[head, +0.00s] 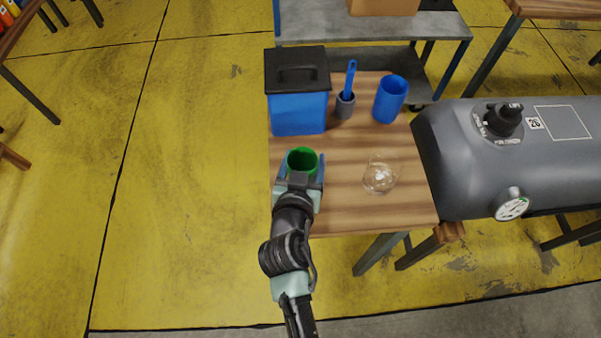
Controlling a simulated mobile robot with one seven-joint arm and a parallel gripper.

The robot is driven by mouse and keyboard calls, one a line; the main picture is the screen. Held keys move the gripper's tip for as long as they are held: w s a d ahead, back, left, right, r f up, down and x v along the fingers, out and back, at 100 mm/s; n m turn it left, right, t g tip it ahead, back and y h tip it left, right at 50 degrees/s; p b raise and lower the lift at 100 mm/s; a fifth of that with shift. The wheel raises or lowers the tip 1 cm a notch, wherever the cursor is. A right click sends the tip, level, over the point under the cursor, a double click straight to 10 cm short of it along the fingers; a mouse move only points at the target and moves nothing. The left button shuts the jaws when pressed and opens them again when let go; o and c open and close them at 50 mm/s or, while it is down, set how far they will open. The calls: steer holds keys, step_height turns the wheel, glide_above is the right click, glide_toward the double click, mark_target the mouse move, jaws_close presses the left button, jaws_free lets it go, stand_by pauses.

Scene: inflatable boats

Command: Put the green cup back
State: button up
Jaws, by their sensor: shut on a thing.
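The green cup (302,160) is between the fingers of my gripper (300,174), at the left front part of the wooden table (345,205). The gripper is shut on the cup, and the cup looks upright with its open top showing. The cup's lower part is hidden by the gripper, so I cannot tell whether it touches the table.
A blue box with a black lid (298,115) stands just behind the cup. Behind to the right are a grey holder with a blue brush (346,100) and a blue cup (390,100). A clear glass (380,178) stands to the right. A grey inflatable tube (520,155) borders the table's right side.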

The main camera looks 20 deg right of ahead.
steer(key=shift+f+b, duration=0.45)
steer(key=shift+f, duration=1.8)
steer(key=shift+f+b, duration=0.25)
steer(key=shift+b, duration=0.05)
steer(key=o, duration=1.4)
steer(key=shift+r, duration=0.1)
